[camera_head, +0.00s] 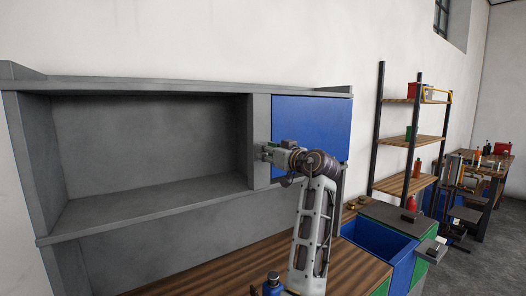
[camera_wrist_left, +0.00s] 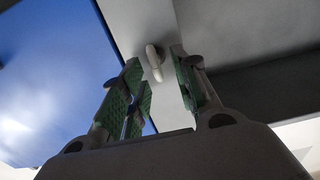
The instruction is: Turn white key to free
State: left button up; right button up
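The white key (camera_wrist_left: 154,62) shows in the left wrist view as a small pale knob on the grey panel (camera_wrist_left: 146,22) beside the blue door. It appears between the two green-padded fingers of my left gripper (camera_wrist_left: 156,72), with space visible on both sides. The fingers are spread apart and hold nothing. In the head view my left gripper (camera_head: 264,153) is at the grey upright between the open shelf and the blue door (camera_head: 318,118). The key is hidden there behind the gripper. I cannot tell the key's exact turn angle.
The grey shelf unit (camera_head: 140,198) has an empty open compartment on the left. Blue bins (camera_head: 375,240) and a rack (camera_head: 415,140) stand to the right.

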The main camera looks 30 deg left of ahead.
jog(key=shift+a, duration=0.4)
pick_arm(q)
jog(key=shift+c, duration=0.7)
grip_shut()
pick_arm(e)
jog(key=shift+d, duration=0.2)
